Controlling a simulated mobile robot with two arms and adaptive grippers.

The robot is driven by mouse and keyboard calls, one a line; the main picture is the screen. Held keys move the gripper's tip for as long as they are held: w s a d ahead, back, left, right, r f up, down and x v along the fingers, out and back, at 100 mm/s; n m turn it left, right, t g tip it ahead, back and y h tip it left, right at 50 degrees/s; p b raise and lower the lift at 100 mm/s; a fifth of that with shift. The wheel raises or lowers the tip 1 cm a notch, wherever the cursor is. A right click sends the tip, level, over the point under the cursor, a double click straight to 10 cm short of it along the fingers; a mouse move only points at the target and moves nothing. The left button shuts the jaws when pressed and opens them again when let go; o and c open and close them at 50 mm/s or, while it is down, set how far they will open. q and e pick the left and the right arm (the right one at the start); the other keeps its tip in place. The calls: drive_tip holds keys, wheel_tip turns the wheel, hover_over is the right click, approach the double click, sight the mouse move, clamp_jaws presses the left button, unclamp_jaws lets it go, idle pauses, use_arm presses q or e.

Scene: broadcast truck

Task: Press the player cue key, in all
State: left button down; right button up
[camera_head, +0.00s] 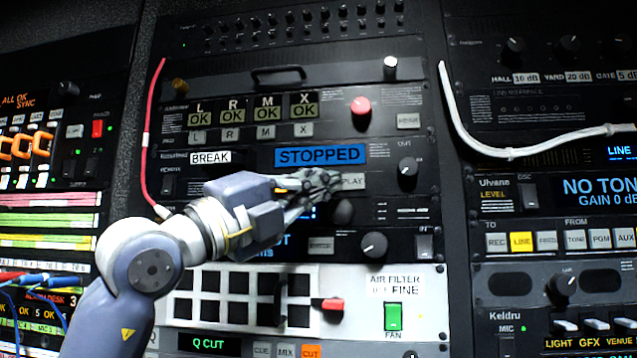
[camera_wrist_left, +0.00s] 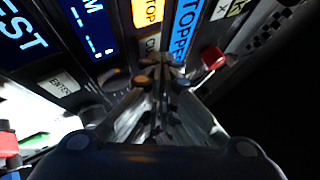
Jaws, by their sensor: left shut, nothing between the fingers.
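The player panel has a blue display reading STOPPED (camera_head: 320,155), which also shows in the left wrist view (camera_wrist_left: 187,25). The PLAY key (camera_head: 352,181) is right of my fingertips in the head view. In the left wrist view a pale key with partly readable letters, seemingly CUE (camera_wrist_left: 152,44), lies just beyond my fingertips, beside the lit amber STOP key (camera_wrist_left: 148,12). My left gripper (camera_head: 328,182) is shut and empty, its tips below the STOPPED display; it also fills the middle of the left wrist view (camera_wrist_left: 160,80). Whether the tips touch the key, I cannot tell. My arm hides part of the key row.
A red knob (camera_head: 361,108) sits above the player. A dark knob (camera_head: 374,245) and an ENTER key (camera_head: 320,245) lie below my gripper. A white panel with a green FAN switch (camera_head: 393,317) is lower. A white cable (camera_head: 500,151) hangs at the right.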

use_arm(q)
drive_tip(key=shift+w, duration=0.35)
idle(0.3)
idle(0.4)
drive_tip(key=shift+s+a+b, duration=0.1)
drive_tip(key=shift+s+b, duration=0.5)
drive_tip(key=shift+s, duration=0.1)
drive_tip(key=shift+s, duration=0.1)
